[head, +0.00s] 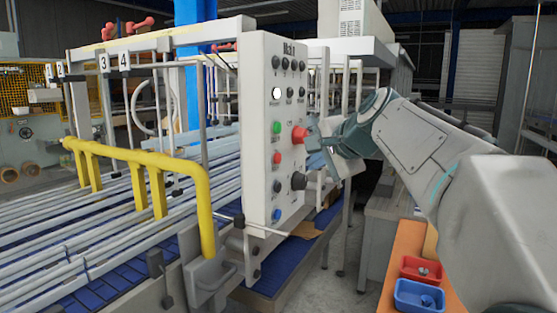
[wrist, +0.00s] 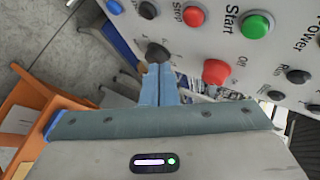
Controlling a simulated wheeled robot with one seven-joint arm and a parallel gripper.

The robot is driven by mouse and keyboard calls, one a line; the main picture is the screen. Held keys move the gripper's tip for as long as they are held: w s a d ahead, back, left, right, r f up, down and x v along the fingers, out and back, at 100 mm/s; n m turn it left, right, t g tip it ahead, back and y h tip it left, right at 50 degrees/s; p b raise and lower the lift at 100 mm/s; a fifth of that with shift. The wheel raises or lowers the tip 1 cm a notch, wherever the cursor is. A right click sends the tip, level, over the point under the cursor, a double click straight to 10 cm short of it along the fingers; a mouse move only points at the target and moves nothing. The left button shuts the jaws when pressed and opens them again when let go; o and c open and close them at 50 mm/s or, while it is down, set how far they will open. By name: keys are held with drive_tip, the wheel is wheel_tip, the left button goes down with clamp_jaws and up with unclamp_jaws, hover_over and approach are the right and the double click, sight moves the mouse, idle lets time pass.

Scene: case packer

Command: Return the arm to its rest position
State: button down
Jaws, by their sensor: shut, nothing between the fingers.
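My gripper (head: 318,146) is shut and empty, with my arm reaching in from the right in the head view. Its fingertips are close to the white control panel (head: 262,222), near its large red button (head: 299,134). In the wrist view, the blue-grey fingers of my gripper (wrist: 160,72) are together and point at the panel. A black knob (wrist: 157,52) is just beyond the tips there, and the red button (wrist: 217,71) is to their right. I cannot tell whether the fingers touch the panel.
A yellow rail (head: 205,205) and conveyor lie left of the panel. An orange surface (head: 405,242) at lower right carries a red bin (head: 421,271) and a blue bin (head: 418,296). Bare floor (head: 340,265) shows between conveyor and grey cabinets.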

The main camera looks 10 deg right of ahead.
drive_tip(key=s+f+n+g+h, duration=0.2)
drive_tip(key=s+f+n+g, duration=0.2)
drive_tip(key=s+f, duration=0.9)
drive_tip(key=s+a+f+n+g+h, duration=0.1)
drive_tip(key=s+f+n+g, duration=0.3)
drive_tip(key=s+f+n, duration=0.4)
drive_tip(key=s+f+h, duration=0.1)
drive_tip(key=s+f, duration=0.4)
drive_tip(key=f, duration=0.5)
drive_tip(key=shift+s+a+n, duration=0.15)
drive_tip(key=shift+a+n, duration=0.05)
drive_tip(key=shift+n, duration=0.2)
